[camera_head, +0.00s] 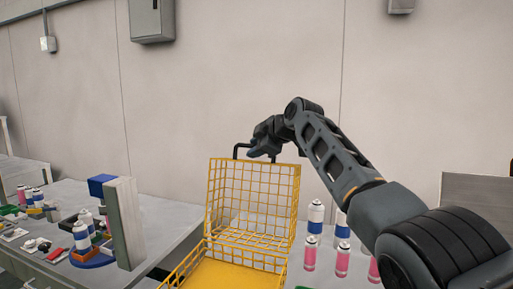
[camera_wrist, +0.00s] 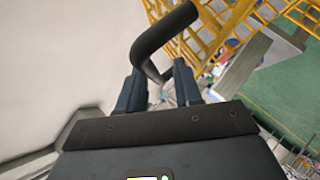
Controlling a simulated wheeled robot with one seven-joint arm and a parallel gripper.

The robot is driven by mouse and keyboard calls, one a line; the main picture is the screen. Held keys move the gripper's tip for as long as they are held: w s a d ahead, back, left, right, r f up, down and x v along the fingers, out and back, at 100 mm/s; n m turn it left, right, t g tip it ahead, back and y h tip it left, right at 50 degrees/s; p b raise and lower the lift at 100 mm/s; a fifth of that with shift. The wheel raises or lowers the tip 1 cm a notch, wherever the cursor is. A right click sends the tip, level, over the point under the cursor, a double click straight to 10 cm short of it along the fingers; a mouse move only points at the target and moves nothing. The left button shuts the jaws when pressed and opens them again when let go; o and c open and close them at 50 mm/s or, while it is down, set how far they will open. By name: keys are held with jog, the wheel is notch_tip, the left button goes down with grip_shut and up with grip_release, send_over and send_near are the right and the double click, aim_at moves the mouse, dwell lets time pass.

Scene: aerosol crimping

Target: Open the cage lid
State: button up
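The yellow wire cage (camera_head: 228,273) stands open in the head view. Its mesh lid (camera_head: 252,198) is raised nearly upright at the back of the cage. A black handle (camera_head: 240,148) sits on the lid's top edge. My gripper (camera_head: 258,150) is at this handle, its fingers partly hidden by the wrist. In the wrist view, the bent black handle (camera_wrist: 150,48) passes between the two fingers of my gripper (camera_wrist: 160,88). The fingers are apart, with visible space beside the bar. Some of the yellow mesh (camera_wrist: 232,25) shows beyond.
Pink and white-blue cans (camera_head: 315,217) stand right of the cage, below my arm. A left table (camera_head: 170,218) holds more cans, small parts and a grey upright panel (camera_head: 126,222). The wall (camera_head: 230,70) is behind; the space above the lid is clear.

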jog(key=shift+o, duration=0.2)
jog(key=shift+s+d+r, duration=0.25)
jog(key=shift+s+d, duration=0.1)
jog(key=shift+s, duration=0.1)
jog(key=b+v, duration=0.1)
jog(key=v, duration=0.5)
jog(key=shift+s+r+b, duration=0.2)
jog(key=shift+b, duration=0.1)
jog(key=shift+d, duration=0.1)
